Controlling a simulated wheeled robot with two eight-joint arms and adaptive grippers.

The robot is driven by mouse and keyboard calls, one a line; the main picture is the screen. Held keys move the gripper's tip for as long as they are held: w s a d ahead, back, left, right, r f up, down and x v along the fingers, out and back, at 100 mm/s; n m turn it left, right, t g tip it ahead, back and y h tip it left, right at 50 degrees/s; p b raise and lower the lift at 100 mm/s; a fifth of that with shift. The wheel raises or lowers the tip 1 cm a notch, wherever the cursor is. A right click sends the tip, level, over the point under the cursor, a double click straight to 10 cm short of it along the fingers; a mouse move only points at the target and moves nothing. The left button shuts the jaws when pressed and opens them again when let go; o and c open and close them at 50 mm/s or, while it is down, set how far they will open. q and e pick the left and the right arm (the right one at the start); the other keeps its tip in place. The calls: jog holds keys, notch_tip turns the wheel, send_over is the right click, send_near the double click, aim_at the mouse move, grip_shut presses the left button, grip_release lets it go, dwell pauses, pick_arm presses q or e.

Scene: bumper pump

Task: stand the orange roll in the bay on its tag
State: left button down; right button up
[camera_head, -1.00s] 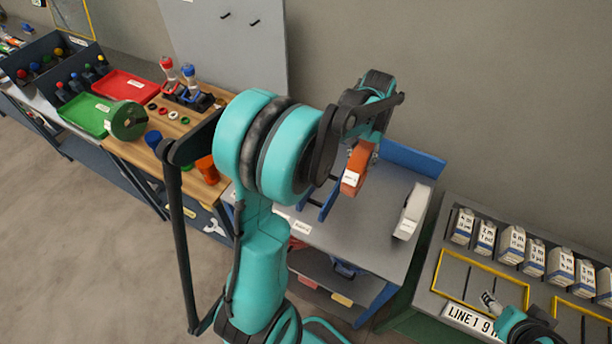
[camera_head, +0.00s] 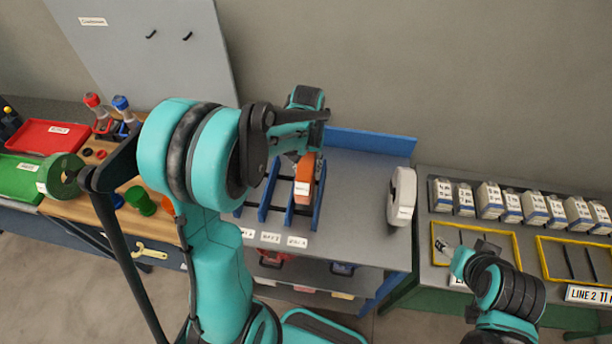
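The orange roll (camera_head: 304,183) is upright, edge-on to me, with a white label on its front. It is between two blue dividers (camera_head: 319,204) of the rack, in line with the right-hand tag (camera_head: 297,241). I cannot tell whether it touches the shelf. My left gripper (camera_head: 301,157) is at the roll's top and appears shut on it; my arm hides most of the fingers. Two more tags (camera_head: 270,238) are on the front edge to the left. My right gripper (camera_head: 447,247) is low at the right, apart from the roll, its fingers unclear.
A white roll (camera_head: 401,197) stands right of the rack on the grey table (camera_head: 352,220). A green roll (camera_head: 62,175) shows at the left by the trays. Several cartons (camera_head: 490,200) line the right bench behind yellow frames (camera_head: 517,238). A blue wall (camera_head: 370,142) edges the table's back.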

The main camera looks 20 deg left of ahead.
pick_arm(q)
notch_tip(320, 180, down, 4)
dwell(0.4)
jog(key=shift+s, duration=0.1)
jog(key=shift+f+b, duration=0.1)
jog(key=shift+b, duration=0.25)
jog(key=c, duration=1)
grip_release()
